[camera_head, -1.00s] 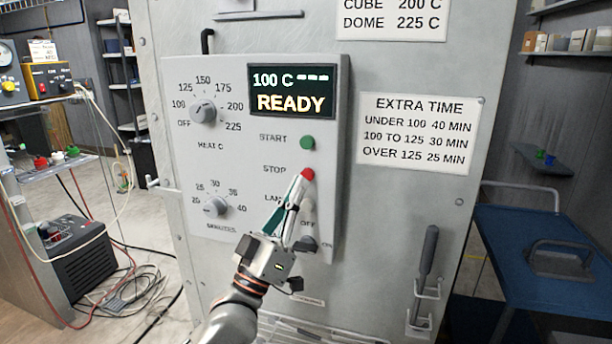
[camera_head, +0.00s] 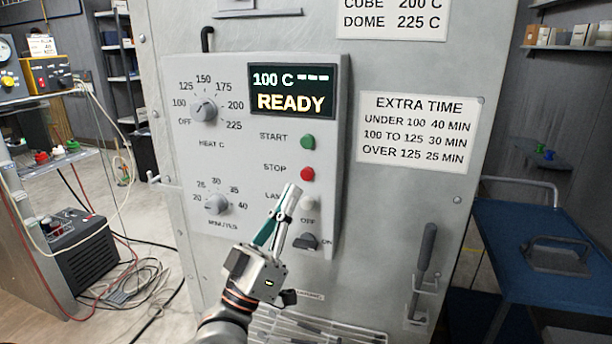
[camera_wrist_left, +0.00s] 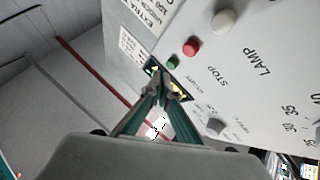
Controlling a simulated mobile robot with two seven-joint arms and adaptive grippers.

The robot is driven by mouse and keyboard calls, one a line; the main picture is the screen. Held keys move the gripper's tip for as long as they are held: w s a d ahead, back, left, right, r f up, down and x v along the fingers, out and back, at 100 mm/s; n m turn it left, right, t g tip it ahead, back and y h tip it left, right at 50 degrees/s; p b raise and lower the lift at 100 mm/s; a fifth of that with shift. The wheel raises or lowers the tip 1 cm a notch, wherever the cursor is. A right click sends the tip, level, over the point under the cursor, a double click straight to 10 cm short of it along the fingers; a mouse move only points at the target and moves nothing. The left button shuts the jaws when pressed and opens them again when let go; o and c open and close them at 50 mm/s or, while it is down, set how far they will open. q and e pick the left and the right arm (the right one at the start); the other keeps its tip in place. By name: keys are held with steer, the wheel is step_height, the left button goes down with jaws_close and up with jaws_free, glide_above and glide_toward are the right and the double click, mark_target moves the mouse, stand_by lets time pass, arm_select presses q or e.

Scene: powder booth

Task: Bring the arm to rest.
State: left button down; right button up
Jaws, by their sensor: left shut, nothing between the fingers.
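My left gripper (camera_head: 291,190) is shut and empty in front of the grey control panel (camera_head: 240,145), its tips just below and left of the red STOP button (camera_head: 307,174). In the left wrist view the shut fingertips (camera_wrist_left: 166,84) appear over the lower part of the picture, with the red button (camera_wrist_left: 191,46) beyond them to the upper right. I cannot tell whether the tips touch the panel. The display (camera_head: 292,90) reads 100 C and READY. My right gripper does not show.
A door handle (camera_head: 424,262) is to the right. A blue cart (camera_head: 540,230) stands at the right and a black box (camera_head: 85,255) at the left.

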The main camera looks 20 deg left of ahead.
arm_select(q)
steer(key=s+f+m+g+y, duration=0.15)
steer(key=f+g, duration=0.25)
steer(key=f, duration=1.3)
steer(key=s+f+m+g+y, duration=0.1)
steer(key=s+f+g+y, duration=0.2)
steer(key=f, duration=1.3)
steer(key=s+a+f+g+y, duration=0.1)
steer(key=s+a+f+g, duration=0.1)
steer(key=s+f, duration=0.6)
steer(key=s+a+f+m+g+y, duration=0.1)
steer(key=s+a+f+g, duration=0.2)
steer(key=f, duration=1)
steer(key=s+g, duration=0.2)
steer(key=s, duration=0.3)
steer(key=shift+f+g, duration=0.15)
steer(key=shift+g, duration=0.15)
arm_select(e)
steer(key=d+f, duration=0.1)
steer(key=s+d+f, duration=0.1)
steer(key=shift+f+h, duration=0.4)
arm_select(q)
steer(key=shift+y, duration=0.25)
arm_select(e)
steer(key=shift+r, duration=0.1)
arm_select(q)
steer(key=shift+s, duration=0.1)
